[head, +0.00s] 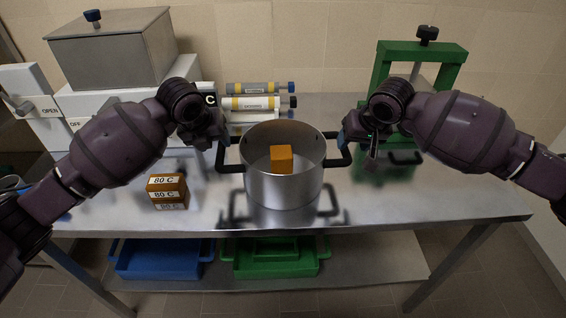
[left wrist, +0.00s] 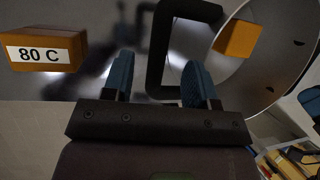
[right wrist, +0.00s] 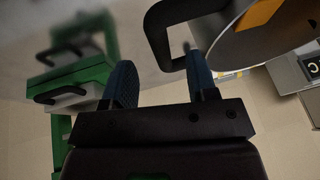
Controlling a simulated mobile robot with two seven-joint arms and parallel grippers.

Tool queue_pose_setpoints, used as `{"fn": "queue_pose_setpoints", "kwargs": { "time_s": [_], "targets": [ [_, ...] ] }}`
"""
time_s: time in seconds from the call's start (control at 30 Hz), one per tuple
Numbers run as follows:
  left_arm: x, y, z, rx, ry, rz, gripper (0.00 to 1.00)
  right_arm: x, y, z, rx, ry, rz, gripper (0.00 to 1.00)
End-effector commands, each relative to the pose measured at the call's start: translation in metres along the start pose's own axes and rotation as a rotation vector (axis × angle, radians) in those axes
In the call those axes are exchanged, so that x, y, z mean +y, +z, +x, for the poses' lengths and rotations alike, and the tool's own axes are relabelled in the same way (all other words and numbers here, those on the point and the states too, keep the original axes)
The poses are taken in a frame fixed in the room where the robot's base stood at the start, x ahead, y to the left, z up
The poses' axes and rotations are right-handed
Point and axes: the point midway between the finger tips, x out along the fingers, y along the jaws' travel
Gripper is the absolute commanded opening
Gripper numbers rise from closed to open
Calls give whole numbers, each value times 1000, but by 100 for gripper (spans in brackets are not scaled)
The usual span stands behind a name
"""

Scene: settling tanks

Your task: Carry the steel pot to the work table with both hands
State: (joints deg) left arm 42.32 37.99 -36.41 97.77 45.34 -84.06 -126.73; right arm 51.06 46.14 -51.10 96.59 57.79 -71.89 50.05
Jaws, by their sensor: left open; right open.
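The steel pot (head: 283,190) stands upright on a shiny steel table (head: 420,205), with an orange cube (head: 281,158) inside. Its black handles stick out left (head: 229,167) and right (head: 338,160). My left gripper (head: 222,143) is open at the left handle; in the left wrist view that handle (left wrist: 155,50) reaches between the fingers (left wrist: 157,62). My right gripper (head: 347,138) is open at the right handle; in the right wrist view the handle (right wrist: 155,35) reaches between the fingertips (right wrist: 158,62). I cannot tell whether the fingers touch the handles.
Brown blocks marked 80 C (head: 167,190) sit left of the pot. Labelled cylinders (head: 255,103) lie behind it. A green frame (head: 423,55) stands at back right, a steel tank (head: 110,50) at back left. Blue (head: 160,262) and green (head: 275,265) trays sit on the lower shelf.

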Motion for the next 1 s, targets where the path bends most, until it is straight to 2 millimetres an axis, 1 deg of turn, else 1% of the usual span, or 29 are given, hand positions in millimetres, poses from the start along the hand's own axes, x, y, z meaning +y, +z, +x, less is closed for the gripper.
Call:
{"fn": "queue_pose_setpoints", "kwargs": {
  "time_s": [0.03,0.2,0.4,0.57,0.83,0.87,1.0],
  "targets": [
    [0,-1,9,2,0,-2,53,-1,1,9,-2,0,0,53],
    [-1,-1,34,2,0,-2,53,-1,1,34,-2,0,1,53],
    [0,0,52,1,0,-1,53,-1,0,52,0,-1,-1,53],
    [0,0,58,0,0,-1,53,0,0,58,0,0,-1,53],
    [0,0,58,-1,0,0,53,0,0,58,0,-1,-1,53],
    [0,0,58,0,0,0,50,0,0,58,0,-1,-1,50],
    [0,0,58,-1,0,0,28,0,0,58,0,-1,-1,28]
  ]
}}
